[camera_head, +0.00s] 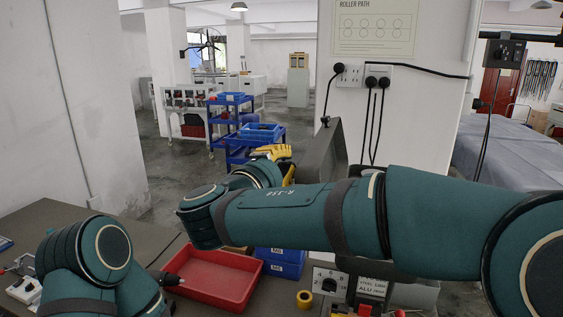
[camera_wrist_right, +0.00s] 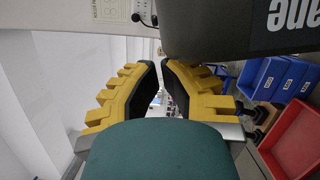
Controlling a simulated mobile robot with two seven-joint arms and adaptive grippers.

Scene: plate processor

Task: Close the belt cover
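The belt cover, a dark grey panel (camera_head: 322,158), stands raised and tilted beside the white wall column in the head view, its lower part hidden behind my right arm. In the right wrist view a dark panel with white lettering (camera_wrist_right: 235,28), apparently the cover, fills the upper right, just beyond the fingers. My right gripper (camera_head: 277,153) has yellow fingers and reaches to the cover's left side. In the wrist view its fingertips (camera_wrist_right: 160,66) are close together with a narrow empty gap. Contact with the cover cannot be told.
A red tray (camera_head: 215,278) and blue bins (camera_head: 280,262) are on the bench below my right arm. A yellow roll (camera_head: 304,298) lies near a panel with a dial (camera_head: 329,282). Plugs and cables hang on the wall column. Blue carts (camera_head: 240,140) stand behind on open floor.

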